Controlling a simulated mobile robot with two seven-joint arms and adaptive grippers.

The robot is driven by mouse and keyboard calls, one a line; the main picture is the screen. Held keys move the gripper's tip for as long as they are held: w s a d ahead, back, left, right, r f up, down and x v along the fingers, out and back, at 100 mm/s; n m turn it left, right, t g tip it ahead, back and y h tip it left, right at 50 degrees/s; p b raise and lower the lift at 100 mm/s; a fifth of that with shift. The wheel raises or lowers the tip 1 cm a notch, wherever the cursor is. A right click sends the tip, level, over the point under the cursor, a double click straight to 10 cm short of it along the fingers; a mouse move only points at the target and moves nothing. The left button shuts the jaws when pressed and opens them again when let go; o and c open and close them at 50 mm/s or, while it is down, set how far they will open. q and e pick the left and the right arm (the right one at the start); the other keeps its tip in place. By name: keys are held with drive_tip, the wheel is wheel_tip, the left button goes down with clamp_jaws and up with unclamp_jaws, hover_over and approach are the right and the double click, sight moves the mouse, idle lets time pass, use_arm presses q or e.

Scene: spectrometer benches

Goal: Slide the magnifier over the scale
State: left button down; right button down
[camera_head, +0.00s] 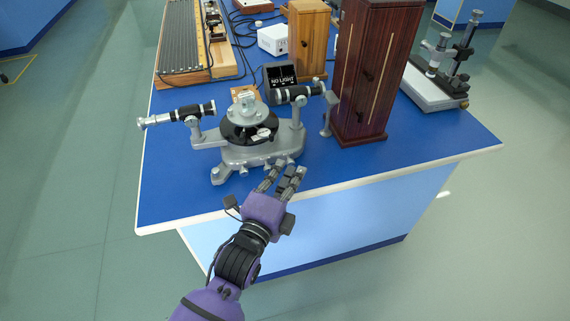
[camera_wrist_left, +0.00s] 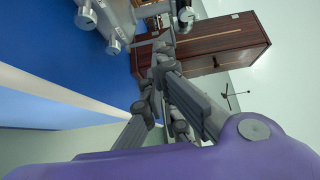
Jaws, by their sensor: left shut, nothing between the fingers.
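The grey spectrometer stands on the blue bench, with its base (camera_head: 262,154) near the front edge. Its round black plate (camera_head: 240,133) carries a small pale piece (camera_head: 262,134) at the front right, which may be the magnifier; scale marks are too small to make out. My left gripper (camera_head: 284,173) is shut and empty, just in front of the spectrometer's base at the bench's front edge. In the left wrist view the gripper (camera_wrist_left: 163,68) points towards the bench, with part of the spectrometer's base (camera_wrist_left: 112,18) at upper left. My right gripper is not in view.
A tall dark wooden cabinet (camera_head: 372,70) stands close on the right. The bench's front left corner (camera_head: 165,205) is clear.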

sight(266, 133)
use_arm(q)
drive_tip(key=x, duration=0.9)
drive_tip(key=a+p, duration=0.1)
drive_tip(key=a, duration=0.3)
drive_tip(key=shift+a, duration=0.1)
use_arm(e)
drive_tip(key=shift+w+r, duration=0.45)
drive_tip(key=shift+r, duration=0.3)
use_arm(q)
drive_tip(key=shift+a, duration=0.1)
